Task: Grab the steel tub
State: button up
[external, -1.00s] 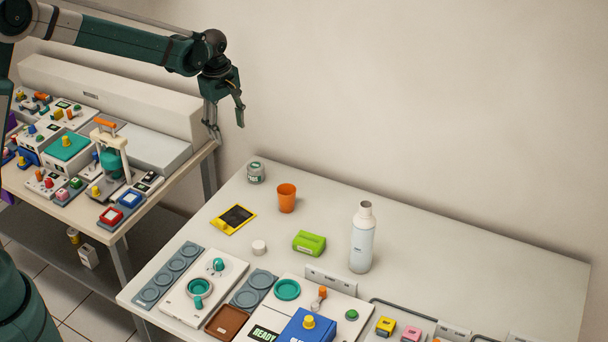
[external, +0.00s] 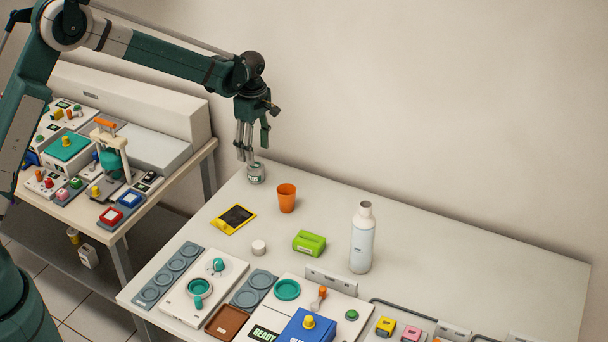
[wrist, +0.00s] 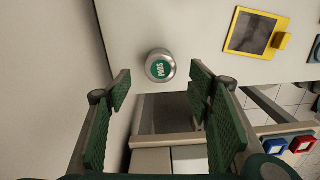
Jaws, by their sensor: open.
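The steel tub (external: 256,174) is a small round metal container near the table's far left corner. In the wrist view the steel tub (wrist: 160,67) shows from above, with a green label on its top. My gripper (external: 249,152) is just above the tub in the external view, pointing down. In the wrist view my gripper (wrist: 158,82) is open, with green padded fingers on the left and right. The tub appears between and slightly beyond the fingertips. It is not held, and I cannot tell the exact height gap.
An orange cup (external: 287,198) and a yellow-framed tablet (external: 234,219) are near the tub. A green block (external: 309,243) and a white bottle (external: 362,240) stand further right. The wall is close behind. The table's right rear is clear.

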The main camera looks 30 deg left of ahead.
aim_at(255, 167)
jog(key=shift+f, duration=1.35)
jog(key=shift+a+f+b, duration=0.15)
jog(key=shift+f+b, duration=0.3)
jog(key=shift+f, duration=2.1)
jog(key=c, duration=1)
